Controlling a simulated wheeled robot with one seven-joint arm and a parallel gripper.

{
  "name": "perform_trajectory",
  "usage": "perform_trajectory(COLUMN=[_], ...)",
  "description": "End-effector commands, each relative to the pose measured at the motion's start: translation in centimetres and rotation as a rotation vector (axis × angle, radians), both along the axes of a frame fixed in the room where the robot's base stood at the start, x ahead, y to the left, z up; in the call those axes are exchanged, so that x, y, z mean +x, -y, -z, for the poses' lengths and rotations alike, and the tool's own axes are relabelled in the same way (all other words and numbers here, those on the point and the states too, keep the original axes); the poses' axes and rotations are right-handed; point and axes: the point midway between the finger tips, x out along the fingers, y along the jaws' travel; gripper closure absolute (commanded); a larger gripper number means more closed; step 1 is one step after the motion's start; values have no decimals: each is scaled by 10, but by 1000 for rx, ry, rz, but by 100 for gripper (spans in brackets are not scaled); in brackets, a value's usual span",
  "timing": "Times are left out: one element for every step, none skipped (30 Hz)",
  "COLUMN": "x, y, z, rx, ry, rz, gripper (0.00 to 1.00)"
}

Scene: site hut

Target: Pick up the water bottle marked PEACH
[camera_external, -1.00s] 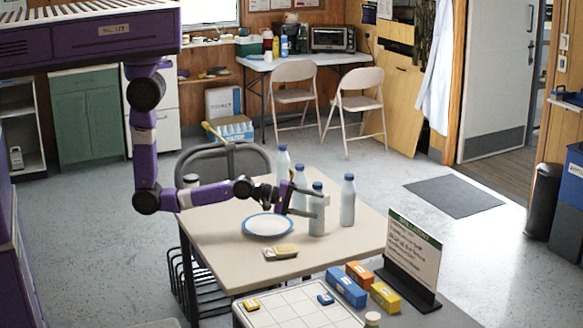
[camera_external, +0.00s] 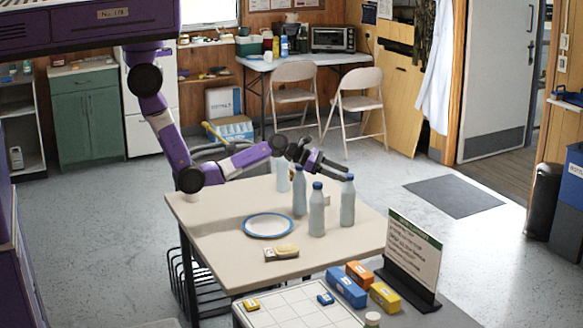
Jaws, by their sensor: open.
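Several pale water bottles with blue caps stand upright on the beige table (camera_external: 215,252). One is the front bottle (camera_external: 317,212), one the middle bottle (camera_external: 299,190), one the right bottle (camera_external: 347,205) and one the back bottle (camera_external: 283,178), partly hidden by my arm. I cannot read any marking, so I cannot tell which is PEACH. My gripper (camera_external: 338,174) is open and empty, above the table by the top of the right bottle. I cannot tell whether it touches that bottle.
A sign (camera_external: 412,258), blue, orange and yellow boxes (camera_external: 346,287) and a gridded white board (camera_external: 290,312) are in front. Folding chairs (camera_external: 357,105) stand behind.

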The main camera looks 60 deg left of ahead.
Motion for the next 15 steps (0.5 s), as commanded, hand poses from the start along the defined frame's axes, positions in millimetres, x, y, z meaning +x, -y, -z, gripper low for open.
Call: perform_trajectory(x=[-3,-3,-3,-2,0,2,5,7,11,13,15,17,19,21,25], y=[-5,-6,-7,-6,-5,-3,-1,0,3,4,5,6,7,9,11], z=[8,11,14,15,17,18,20,20,22,23,24,26,26,27,29], rx=[-15,-23,-29,-31,-32,-33,-32,-33,-31,-30,-30,-29,-29,-30,-30], ry=[-25,-35,-44,-47,-49,-50,-49,-48,-49,-48,-48,-47,-47,-46,-47], rz=[-13,-18,-22,-23,-24,-24,-24,-25,-24,-24,-24,-25,-25,-24,-24], gripper=[40,40,40,40,40,40,40,40,40,40,40,40,40,40,40])
